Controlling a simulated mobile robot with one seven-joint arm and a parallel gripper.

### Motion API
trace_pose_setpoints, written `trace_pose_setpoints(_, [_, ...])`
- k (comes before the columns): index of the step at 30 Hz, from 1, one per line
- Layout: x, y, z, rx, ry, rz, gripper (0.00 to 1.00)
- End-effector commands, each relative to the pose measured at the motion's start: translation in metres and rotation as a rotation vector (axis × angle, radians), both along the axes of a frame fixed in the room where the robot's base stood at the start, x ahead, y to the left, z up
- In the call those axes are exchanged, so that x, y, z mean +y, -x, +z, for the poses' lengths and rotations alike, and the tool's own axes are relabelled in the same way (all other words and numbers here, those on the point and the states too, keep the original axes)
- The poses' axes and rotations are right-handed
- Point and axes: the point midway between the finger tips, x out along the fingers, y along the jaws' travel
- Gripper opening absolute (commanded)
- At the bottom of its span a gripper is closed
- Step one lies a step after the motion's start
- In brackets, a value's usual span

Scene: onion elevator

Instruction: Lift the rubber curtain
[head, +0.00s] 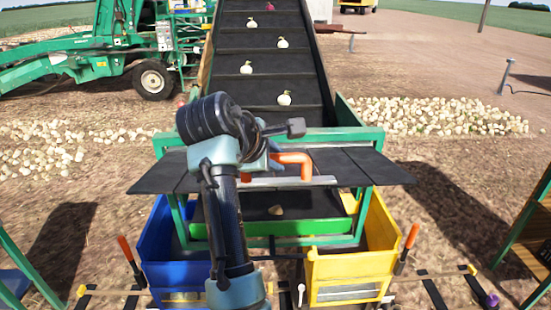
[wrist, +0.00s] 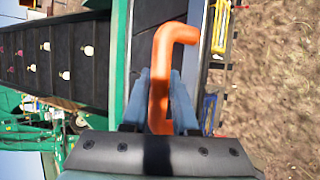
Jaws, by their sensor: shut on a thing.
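The black rubber curtain (head: 357,166) runs across the green frame at the foot of the conveyor, in side-by-side strips. It looks swung out towards me, nearly flat, with a pale metal bar (head: 318,181) along its front edge. An orange bent handle (head: 297,160) rises from this bar. In the wrist view, my gripper (wrist: 160,88) has its blue fingers on either side of the orange handle (wrist: 178,34) and is shut on it. My arm hides the curtain's left-middle part and most of the gripper in the head view.
Below the curtain, an onion (head: 276,210) lies on a dark surface behind a green bar (head: 290,228). A blue bin (head: 158,245) and a yellow bin (head: 352,266) stand below. Several onions ride the conveyor (head: 268,62). Orange-handled levers (head: 411,237) flank the bins.

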Motion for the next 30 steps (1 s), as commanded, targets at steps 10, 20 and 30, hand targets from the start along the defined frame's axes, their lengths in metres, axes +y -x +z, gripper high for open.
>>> trace_pose_setpoints(10, [0.001,0.0,0.0,-0.003,0.0,0.002,0.57])
trace_pose_setpoints(20, [0.007,0.011,0.009,-0.008,0.0,0.002,0.57])
trace_pose_setpoints(30, [0.036,0.063,0.059,-0.01,0.0,0.003,0.57])
